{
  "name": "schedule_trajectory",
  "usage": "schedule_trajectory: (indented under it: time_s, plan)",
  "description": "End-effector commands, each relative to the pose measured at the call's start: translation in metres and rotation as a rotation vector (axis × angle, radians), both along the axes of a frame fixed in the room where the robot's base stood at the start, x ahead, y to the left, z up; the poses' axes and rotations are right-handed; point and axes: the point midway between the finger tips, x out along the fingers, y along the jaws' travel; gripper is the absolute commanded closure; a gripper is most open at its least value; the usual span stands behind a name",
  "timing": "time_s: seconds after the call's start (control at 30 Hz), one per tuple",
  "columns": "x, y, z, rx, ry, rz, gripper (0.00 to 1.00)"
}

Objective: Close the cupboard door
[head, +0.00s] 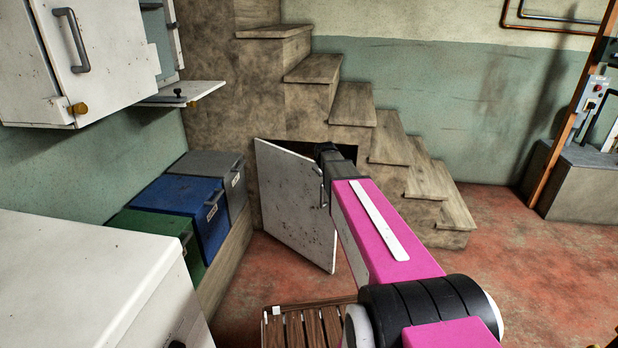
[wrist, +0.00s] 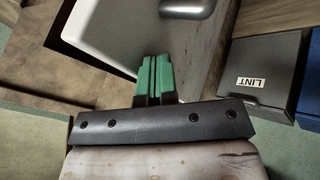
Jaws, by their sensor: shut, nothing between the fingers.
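The cupboard door (head: 290,200) is a worn white panel under the wooden stairs, standing open and swung out to the left. The dark cupboard opening (head: 345,155) shows behind my arm. A grey bar handle (head: 321,185) is on the door, partly hidden by my arm. My gripper (head: 326,150) is by the door's upper right part in the head view, its fingertips hard to make out there. In the wrist view its green fingers (wrist: 153,75) are together and empty, in front of the white door panel (wrist: 115,30); contact cannot be told. A grey handle (wrist: 187,8) shows beyond.
Green (head: 160,230), blue (head: 195,205) and grey (head: 222,170) bins line the left wall near the door. A white wall cabinet (head: 90,50) hangs above. A slatted wooden stand (head: 300,328) is in front. Red floor (head: 530,270) is clear at right.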

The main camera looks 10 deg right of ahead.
Motion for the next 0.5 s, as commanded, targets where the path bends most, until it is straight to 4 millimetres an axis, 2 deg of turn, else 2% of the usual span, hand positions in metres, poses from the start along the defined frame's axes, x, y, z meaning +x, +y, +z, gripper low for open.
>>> schedule_trajectory:
  time_s: [0.03,0.1,0.27,0.5]
  plan:
    - [0.014,-0.014,-0.001,0.001,-0.002,0.022,1.00]
    - [0.029,-0.031,-0.001,0.001,-0.002,0.064,1.00]
    - [0.065,-0.067,-0.001,0.001,-0.001,0.166,1.00]
    - [0.128,-0.115,0.000,0.001,-0.002,0.324,1.00]
